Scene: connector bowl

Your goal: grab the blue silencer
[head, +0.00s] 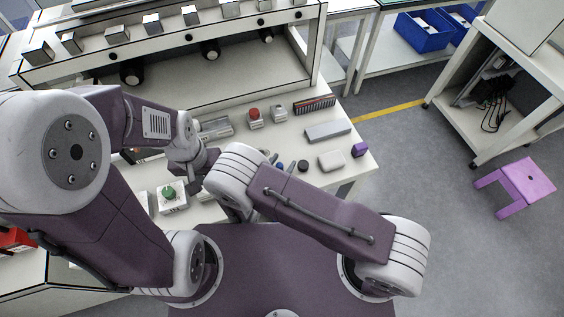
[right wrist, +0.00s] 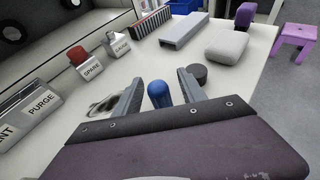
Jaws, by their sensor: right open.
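The blue silencer (right wrist: 159,94) is a small rounded blue cylinder on the white bench. In the right wrist view it shows between the two grey fingers of my right gripper (right wrist: 160,86), which is open. A gap shows on each side of it, and its lower part is hidden by the gripper body. In the head view the silencer (head: 279,166) is a small blue spot beside my right arm, which hides most of that gripper. My left gripper (head: 201,164) hangs over the bench to the left; its finger opening is not clear.
A black round knob (right wrist: 197,74) stands just right of the silencer. A pale rounded block (head: 331,161), a grey bar (head: 327,131) and a purple piece (head: 360,149) lie further right. Labelled holders, one with a red top (head: 254,114), stand behind. A purple stool (head: 520,184) stands on the floor.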

